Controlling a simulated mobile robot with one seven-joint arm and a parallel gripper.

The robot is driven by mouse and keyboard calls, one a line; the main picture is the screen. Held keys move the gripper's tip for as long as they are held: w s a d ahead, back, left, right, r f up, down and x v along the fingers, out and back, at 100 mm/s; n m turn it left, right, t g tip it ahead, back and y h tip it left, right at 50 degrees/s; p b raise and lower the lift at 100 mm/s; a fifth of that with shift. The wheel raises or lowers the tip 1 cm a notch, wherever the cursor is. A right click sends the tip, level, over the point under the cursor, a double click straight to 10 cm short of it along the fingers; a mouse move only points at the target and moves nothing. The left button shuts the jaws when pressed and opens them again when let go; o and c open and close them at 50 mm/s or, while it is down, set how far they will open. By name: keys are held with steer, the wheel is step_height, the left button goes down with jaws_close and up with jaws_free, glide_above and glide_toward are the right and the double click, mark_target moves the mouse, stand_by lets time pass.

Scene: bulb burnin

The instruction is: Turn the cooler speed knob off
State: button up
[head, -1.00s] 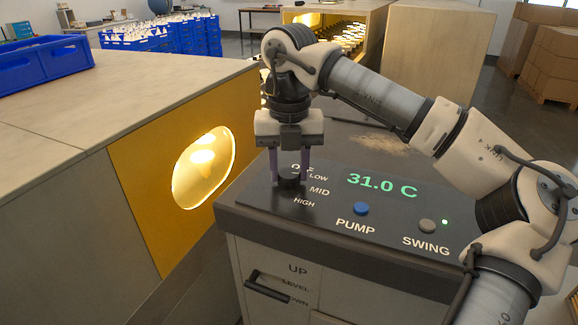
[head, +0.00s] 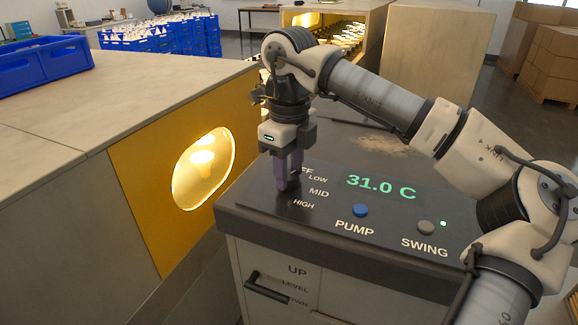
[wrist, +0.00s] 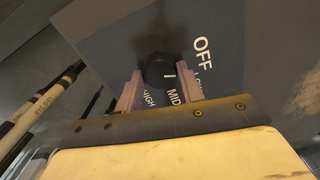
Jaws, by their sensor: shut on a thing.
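The cooler's control panel (head: 325,215) has a dark top with OFF, LOW, MID and HIGH printed around the speed knob. The round black knob (wrist: 157,69) shows in the wrist view between my two fingers, with a short white mark on its lower right side. The mark points away from HIGH, roughly toward LOW and MID; I cannot tell the exact setting. My gripper (head: 288,184) points down over the panel's left part and is shut on the knob. In the head view its purple fingers hide most of the knob and part of OFF.
A green display reads 31.0 C. A blue PUMP button (head: 360,210) and a grey SWING button (head: 426,227) sit to the right, with a small green light. A handle (head: 268,286) is on the cooler's front. A yellow panel (head: 140,160) with a glowing window stands at left.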

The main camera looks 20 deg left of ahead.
mark_target(289, 175)
steer(key=shift+n, duration=1.9)
steer(key=o, duration=1)
steer(key=shift+r, duration=0.15)
step_height(289, 175, up, 14)
steer(key=shift+f, duration=0.2)
